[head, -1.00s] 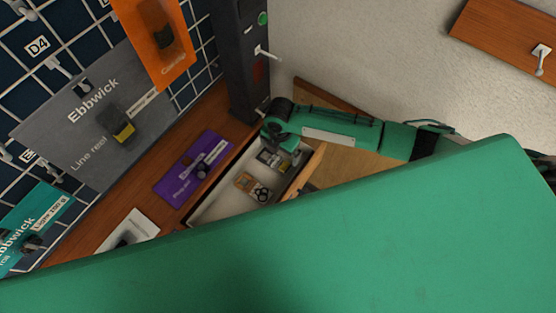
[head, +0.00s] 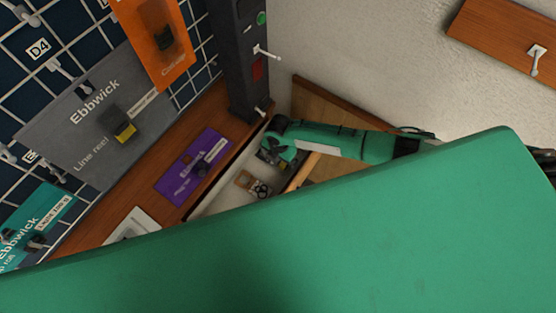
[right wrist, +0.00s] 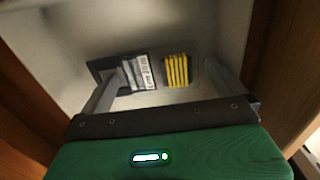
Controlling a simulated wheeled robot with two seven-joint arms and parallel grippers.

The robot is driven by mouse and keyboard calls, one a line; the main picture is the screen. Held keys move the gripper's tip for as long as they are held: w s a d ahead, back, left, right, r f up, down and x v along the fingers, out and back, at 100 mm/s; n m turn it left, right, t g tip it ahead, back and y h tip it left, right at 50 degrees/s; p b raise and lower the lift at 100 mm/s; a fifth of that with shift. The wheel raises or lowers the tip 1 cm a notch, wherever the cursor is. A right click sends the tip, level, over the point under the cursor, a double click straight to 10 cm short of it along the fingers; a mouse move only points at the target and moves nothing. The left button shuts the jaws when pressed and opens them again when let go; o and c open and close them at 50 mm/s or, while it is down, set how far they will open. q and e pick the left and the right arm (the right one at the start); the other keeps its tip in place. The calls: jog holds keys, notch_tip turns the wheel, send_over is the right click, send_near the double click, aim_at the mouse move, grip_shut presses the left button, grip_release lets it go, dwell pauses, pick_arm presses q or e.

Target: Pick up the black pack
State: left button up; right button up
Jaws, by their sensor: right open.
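The black pack (right wrist: 106,67) lies flat on the pale drawer floor in the right wrist view. It is dark with a pale printed label (right wrist: 139,73). A black piece with yellow stripes (right wrist: 178,71) lies at its right; I cannot tell whether it is part of the pack. My right gripper (right wrist: 163,75) is open above them, its left finger overlapping the pack and its right finger just right of the striped piece. I cannot tell whether they touch. In the head view my right gripper (head: 274,149) reaches into the drawer and partly hides its contents. My left gripper is not in view.
The open drawer (head: 208,205) has walls close around my right gripper. A brown pack with dark rings (head: 252,184) lies in it. A purple pack (head: 193,167) lies on the wooden bench. A dark post (head: 238,60) stands behind, and hanging packs fill the pegboard at left.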

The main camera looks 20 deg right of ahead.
jog(key=shift+c, duration=0.2)
jog(key=c, duration=0.8)
jog(key=shift+r, duration=0.15)
notch_tip(320, 180, up, 20)
jog(key=shift+f+b, duration=0.1)
jog(key=shift+b, duration=0.65)
